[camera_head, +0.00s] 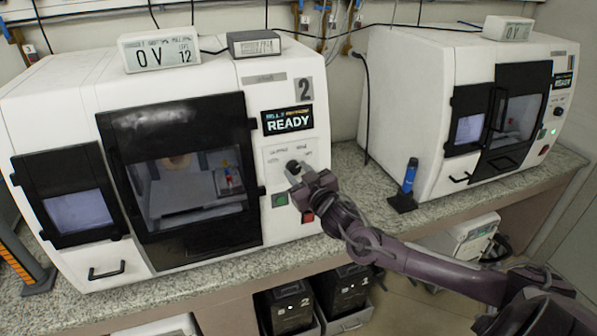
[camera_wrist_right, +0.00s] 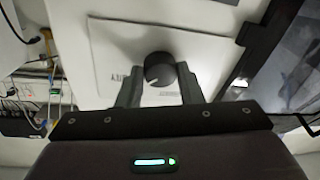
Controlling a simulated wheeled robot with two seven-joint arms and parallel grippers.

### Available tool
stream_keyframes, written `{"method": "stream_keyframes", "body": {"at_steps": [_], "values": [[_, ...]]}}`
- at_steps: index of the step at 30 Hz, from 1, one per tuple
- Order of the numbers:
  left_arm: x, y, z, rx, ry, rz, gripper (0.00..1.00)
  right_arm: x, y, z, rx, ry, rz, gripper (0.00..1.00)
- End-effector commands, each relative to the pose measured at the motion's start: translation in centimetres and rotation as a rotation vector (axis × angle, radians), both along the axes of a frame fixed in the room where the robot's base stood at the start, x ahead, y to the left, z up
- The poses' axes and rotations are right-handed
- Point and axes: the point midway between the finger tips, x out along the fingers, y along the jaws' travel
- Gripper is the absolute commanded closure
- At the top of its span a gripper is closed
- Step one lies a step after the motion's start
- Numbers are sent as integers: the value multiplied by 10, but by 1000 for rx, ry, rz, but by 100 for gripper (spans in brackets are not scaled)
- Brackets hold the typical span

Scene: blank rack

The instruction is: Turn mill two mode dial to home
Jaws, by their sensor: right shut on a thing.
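Mill two (camera_head: 70,110) is the white machine on the left, marked with a "2" and a display (camera_head: 288,120) reading READY. Its black round mode dial (camera_head: 292,165) is on the control panel under the display. In the right wrist view the dial (camera_wrist_right: 159,70) has a white pointer line and sits between my fingers. My right gripper (camera_head: 299,172) is at the panel, shut on the dial; it also shows in the wrist view (camera_wrist_right: 158,90). The labels around the dial are too blurred to read fully. My left gripper is not in view.
A green button (camera_head: 280,200) and a red button (camera_head: 308,216) are below the dial, close to my gripper. A second white mill (camera_head: 410,100) stands at the right. A blue object in a black stand (camera_head: 409,178) is on the speckled counter (camera_head: 352,180) between them.

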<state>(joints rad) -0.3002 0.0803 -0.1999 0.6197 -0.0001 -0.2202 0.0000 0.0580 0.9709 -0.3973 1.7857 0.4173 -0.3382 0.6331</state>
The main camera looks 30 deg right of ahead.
Motion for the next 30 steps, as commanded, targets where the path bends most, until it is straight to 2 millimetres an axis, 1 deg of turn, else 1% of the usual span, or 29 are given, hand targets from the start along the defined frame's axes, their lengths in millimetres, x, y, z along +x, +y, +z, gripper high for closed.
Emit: {"method": "stream_keyframes", "body": {"at_steps": [3,15,24,30], "values": [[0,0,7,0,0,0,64,0,0,3,-100,24,16,90],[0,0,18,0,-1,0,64,0,-1,4,-468,112,74,90],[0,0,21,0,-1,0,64,0,-1,4,-742,178,117,90],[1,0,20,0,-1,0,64,0,-1,4,-925,222,146,90]]}}
